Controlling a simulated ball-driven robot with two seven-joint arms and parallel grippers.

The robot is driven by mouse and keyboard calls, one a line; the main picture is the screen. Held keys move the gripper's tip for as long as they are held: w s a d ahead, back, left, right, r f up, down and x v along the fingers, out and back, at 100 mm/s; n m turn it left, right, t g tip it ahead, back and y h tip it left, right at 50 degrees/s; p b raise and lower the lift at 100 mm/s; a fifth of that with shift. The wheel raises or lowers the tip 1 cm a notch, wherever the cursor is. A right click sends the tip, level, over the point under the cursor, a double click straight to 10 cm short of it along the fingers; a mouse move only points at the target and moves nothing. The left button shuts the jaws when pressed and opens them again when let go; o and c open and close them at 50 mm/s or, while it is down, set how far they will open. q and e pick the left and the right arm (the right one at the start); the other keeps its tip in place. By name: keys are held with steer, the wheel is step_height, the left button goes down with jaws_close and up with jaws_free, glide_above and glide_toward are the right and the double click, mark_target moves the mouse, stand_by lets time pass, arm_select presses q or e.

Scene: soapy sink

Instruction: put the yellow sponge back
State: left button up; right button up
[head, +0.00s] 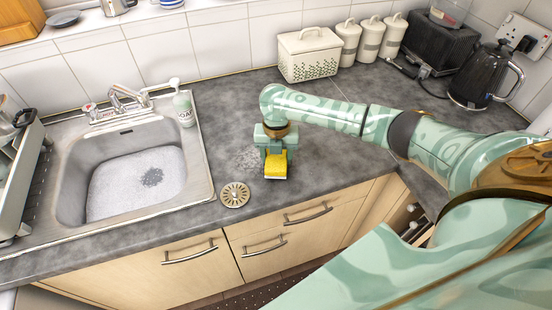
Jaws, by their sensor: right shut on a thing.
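The yellow sponge (276,165) is at the counter to the right of the sink, below my right gripper (275,152). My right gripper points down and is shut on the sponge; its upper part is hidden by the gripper. I cannot tell whether the sponge touches the counter. A round slotted holder or strainer (235,195) lies on the counter just left of and nearer than the sponge. My left gripper is not in view.
The sink (202,176) holds soapy water (120,190), with a tap (128,100) and soap bottle (184,108) behind it. A cream bread bin (309,55), canisters (370,40), toaster (436,45) and black kettle (482,78) line the back.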

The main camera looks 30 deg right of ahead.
steer(key=shift+f, duration=0.35)
steer(key=shift+r, duration=0.1)
steer(key=o, duration=0.9)
step_height(320, 180, up, 12)
steer(key=p, duration=0.4)
